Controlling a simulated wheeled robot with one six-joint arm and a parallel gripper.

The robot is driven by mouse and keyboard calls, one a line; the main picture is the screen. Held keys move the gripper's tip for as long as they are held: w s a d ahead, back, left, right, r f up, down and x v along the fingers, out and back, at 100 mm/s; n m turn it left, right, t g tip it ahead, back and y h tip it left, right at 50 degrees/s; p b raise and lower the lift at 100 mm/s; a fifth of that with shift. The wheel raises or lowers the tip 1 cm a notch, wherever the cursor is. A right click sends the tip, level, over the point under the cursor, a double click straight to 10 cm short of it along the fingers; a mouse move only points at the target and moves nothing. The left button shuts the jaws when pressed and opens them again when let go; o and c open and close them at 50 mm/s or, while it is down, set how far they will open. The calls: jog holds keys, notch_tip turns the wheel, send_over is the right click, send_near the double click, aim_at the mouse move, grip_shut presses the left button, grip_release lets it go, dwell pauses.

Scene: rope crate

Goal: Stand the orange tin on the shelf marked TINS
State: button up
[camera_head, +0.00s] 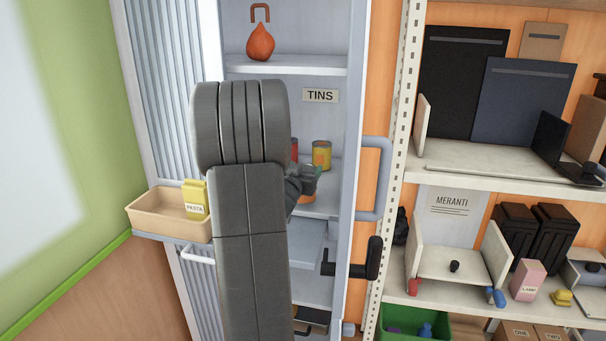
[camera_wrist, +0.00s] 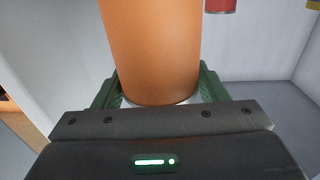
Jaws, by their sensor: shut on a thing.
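The orange tin (camera_wrist: 150,50) stands between the green fingers of my gripper (camera_wrist: 157,92), which is shut on it. In the head view a small part of the orange tin (camera_head: 307,198) shows under my gripper (camera_head: 311,178); my arm hides most of the rest. The gripper is inside the tall cabinet, at the front of the shelf (camera_head: 322,210) below the TINS label (camera_head: 320,95). I cannot tell whether the tin touches the shelf. A yellow tin (camera_head: 321,155) and a partly hidden red tin (camera_head: 294,150) stand farther back on that shelf.
The shelf above holds an orange-red pear-shaped thing (camera_head: 260,42). The cabinet's right frame with a grey handle (camera_head: 378,180) is close to my gripper. A bin with a PASTA box (camera_head: 195,199) sits at the left. The red tin (camera_wrist: 220,6) is beyond the orange tin in the wrist view.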

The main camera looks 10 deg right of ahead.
jog(key=w, duration=0.3)
jog(key=w+d+f, duration=0.1)
jog(key=w, duration=0.1)
jog(key=shift+f, duration=0.1)
jog(key=shift+d+f+b, duration=0.1)
jog(key=shift+f+b, duration=0.25)
jog(key=shift+f, duration=0.15)
dwell(0.7)
jog(key=o, duration=1.3)
jog(key=shift+o, duration=0.2)
jog(key=b+v, duration=0.2)
jog(key=v, duration=1.2)
jog(key=shift+b, duration=0.35)
jog(key=shift+w, duration=0.1)
